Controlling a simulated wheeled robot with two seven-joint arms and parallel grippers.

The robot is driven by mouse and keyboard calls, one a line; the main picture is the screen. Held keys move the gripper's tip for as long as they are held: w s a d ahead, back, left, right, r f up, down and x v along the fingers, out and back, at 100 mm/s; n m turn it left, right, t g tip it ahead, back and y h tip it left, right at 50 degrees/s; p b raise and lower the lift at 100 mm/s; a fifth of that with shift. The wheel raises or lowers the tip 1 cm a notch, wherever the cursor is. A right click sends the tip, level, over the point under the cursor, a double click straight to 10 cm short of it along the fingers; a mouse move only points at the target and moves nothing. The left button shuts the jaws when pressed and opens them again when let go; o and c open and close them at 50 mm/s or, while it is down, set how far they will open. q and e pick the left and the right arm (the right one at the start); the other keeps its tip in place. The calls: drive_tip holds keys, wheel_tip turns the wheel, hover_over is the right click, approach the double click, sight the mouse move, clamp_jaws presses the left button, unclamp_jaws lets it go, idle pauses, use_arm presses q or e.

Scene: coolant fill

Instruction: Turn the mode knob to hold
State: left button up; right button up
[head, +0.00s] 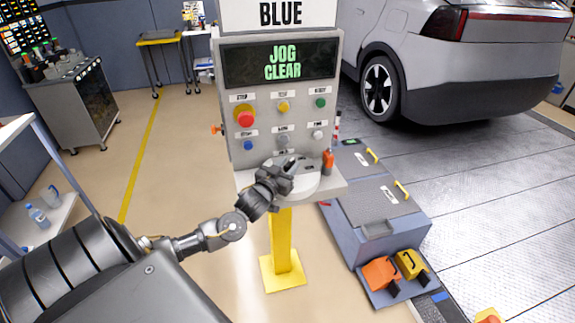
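The grey control pedestal (235,165) stands in front of me on a yellow post, with "BLUE" above it. Its display (280,62) reads "JOG CLEAR" in green. A grey knob (284,140), apparently the mode knob, sits in the middle of the lower row; the small lettering around it is too blurred to read surely. My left gripper (292,163) is just below the knob, in front of the panel's lower part, and covers some of it. Its fingers point up and right. I cannot tell whether they are open or touch anything. My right gripper is not in view.
A red mushroom button (244,116), a yellow button (283,107), a green button (320,103), a blue button (248,145) and a white button (318,135) surround the knob. An orange item (328,160) stands at the shelf's right. A car (470,60) is behind right.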

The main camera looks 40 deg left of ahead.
use_arm(q)
drive_tip(key=shift+c, duration=0.3)
clamp_jaws()
